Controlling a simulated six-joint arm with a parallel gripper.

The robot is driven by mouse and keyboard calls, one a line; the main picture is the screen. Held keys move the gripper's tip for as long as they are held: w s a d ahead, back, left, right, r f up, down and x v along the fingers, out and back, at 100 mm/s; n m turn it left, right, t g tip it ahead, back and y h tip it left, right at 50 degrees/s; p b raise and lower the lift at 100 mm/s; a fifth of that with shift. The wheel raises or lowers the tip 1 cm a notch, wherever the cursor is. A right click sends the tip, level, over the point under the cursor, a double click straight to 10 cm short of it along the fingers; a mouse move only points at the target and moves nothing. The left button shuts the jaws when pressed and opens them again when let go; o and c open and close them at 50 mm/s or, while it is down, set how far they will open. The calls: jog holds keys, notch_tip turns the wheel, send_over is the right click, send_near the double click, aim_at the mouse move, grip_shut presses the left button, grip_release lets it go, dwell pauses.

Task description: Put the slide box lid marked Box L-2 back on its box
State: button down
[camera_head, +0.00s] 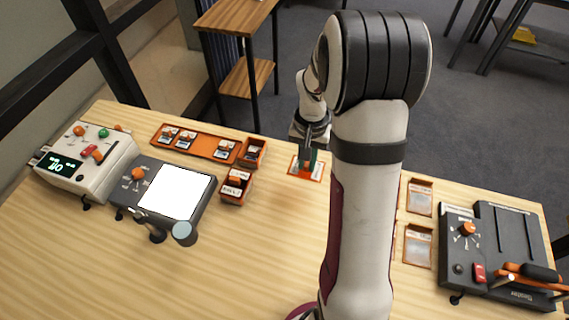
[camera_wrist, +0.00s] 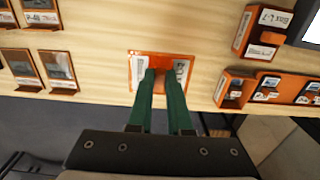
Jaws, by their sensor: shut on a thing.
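An orange lid (camera_head: 294,171) with a white label lies flat at or just above the far edge of the table; I cannot tell if it touches the wood. It also shows in the wrist view (camera_wrist: 137,72), its lettering mostly covered by my fingers. My gripper (camera_head: 307,164) points down over it. In the wrist view my gripper's green fingers (camera_wrist: 161,78) are shut on the lid's small raised middle part. An orange box (camera_head: 236,188) with slides and a white front label stands to the left.
A similar small orange box (camera_head: 253,152) stands behind it, at the end of an orange slide tray (camera_head: 195,143). A lit panel (camera_head: 177,192) and a white device (camera_head: 85,158) are farther left. Orange-framed labelled pieces (camera_head: 419,198) and a dark machine (camera_head: 495,250) are right of my arm.

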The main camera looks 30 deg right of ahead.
aim_at(319, 173)
jog(key=shift+s+d+r, duration=1)
jog(key=shift+s+d, duration=0.15)
jog(key=shift+s+d+r, duration=0.1)
jog(key=shift+d+r, duration=0.1)
jog(key=shift+w+a+f+n, duration=0.65)
jog(key=shift+w+a+n, duration=1)
jog(key=shift+w+n, duration=1.4)
jog(key=shift+w+a+f+n, duration=0.7)
jog(key=shift+w+a+n, duration=0.9)
jog(key=shift+w+n, duration=1.45)
jog(key=shift+w+a+f+n, duration=0.65)
jog(key=shift+w+a+n, duration=1)
jog(key=shift+w+n, duration=1.4)
jog(key=shift+w, duration=0.1)
jog(key=shift+f, duration=0.7)
jog(key=shift+f, duration=0.1)
jog(key=shift+f, duration=0.5)
